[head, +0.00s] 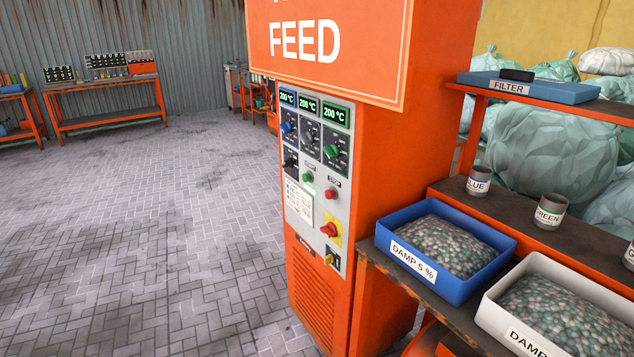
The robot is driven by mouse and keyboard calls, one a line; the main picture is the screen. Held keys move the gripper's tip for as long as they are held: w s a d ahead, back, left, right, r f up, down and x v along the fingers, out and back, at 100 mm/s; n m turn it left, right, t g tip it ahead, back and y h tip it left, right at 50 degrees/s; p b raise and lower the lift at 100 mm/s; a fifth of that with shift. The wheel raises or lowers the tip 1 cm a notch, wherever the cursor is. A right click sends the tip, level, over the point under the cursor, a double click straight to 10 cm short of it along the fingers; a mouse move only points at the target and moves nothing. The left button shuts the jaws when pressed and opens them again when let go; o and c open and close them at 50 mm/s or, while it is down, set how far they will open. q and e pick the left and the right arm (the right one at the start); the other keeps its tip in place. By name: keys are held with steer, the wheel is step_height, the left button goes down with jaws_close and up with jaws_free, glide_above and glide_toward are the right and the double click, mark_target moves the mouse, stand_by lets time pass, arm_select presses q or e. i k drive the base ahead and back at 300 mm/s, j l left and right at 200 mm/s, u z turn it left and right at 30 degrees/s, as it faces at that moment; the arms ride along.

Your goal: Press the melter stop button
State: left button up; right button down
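The orange melter cabinet (384,150) stands in the middle under a "FEED" sign. Its grey control panel (318,195) faces left. A small red button (330,193) sits on the panel under a dark label, which looks like the stop button; the label is too small to read surely. A small green button (307,177) is to its left. A larger red mushroom button (329,229) on a yellow plate is below it. Neither of my grippers is in view, and nothing covers the buttons.
At right, a bench holds a blue "DAMP 5 %" bin (445,245), a white bin (560,305) and cups (479,181). The brick floor (150,230) left of the cabinet is clear.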

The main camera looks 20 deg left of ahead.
mark_target(329, 194)
steer(key=i+j, duration=0.15)
steer(key=j, duration=0.2)
steer(key=i+j, duration=0.15)
steer(key=j, duration=0.2)
steer(key=i+j, duration=0.15)
steer(key=j, duration=0.2)
steer(key=i+j, duration=0.15)
steer(key=j, duration=0.2)
steer(key=i+j, duration=0.1)
steer(key=j, duration=0.3)
steer(key=i+j, duration=0.15)
steer(key=j, duration=0.2)
steer(key=i+j, duration=0.15)
steer(key=j, duration=0.2)
steer(key=z, duration=0.05)
